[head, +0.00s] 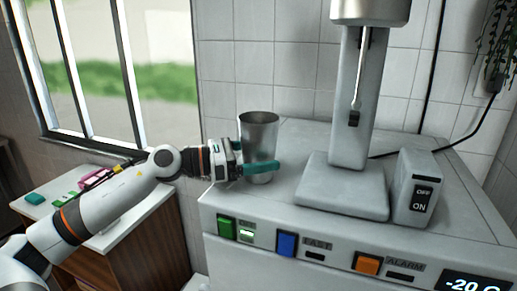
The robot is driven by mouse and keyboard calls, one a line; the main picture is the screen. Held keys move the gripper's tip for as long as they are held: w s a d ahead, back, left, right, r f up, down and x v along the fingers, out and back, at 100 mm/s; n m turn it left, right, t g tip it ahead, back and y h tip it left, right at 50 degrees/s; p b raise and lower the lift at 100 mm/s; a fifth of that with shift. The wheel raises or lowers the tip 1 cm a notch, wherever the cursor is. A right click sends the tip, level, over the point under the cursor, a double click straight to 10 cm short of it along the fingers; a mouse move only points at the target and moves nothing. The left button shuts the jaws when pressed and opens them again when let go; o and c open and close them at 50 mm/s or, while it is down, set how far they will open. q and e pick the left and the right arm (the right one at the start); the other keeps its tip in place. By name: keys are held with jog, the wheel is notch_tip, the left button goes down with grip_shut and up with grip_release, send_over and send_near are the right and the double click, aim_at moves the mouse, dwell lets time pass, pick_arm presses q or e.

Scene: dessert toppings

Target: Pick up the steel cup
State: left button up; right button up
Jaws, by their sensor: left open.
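The steel cup (260,134) stands upright on the left part of the grey machine's top. My left gripper (258,163) is at the cup's lower half, coming in from the left. One teal finger passes in front of the cup. The other finger is mostly hidden behind the cup, so the cup appears to be between the fingers. The gripper is open; whether a finger touches the cup cannot be told. My right gripper is not in view.
A mixer stand (350,150) rises from the machine top (300,140) right of the cup, with an on/off switch box (414,187) beside it. Coloured buttons line the machine's front. A white-topped cabinet (125,222) stands at left below the window.

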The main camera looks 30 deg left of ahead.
aim_at(258, 130)
pick_arm(q)
jog(key=c, duration=1.3)
jog(key=shift+r, duration=0.15)
jog(key=shift+c, duration=0.2)
notch_tip(258, 130, up, 10)
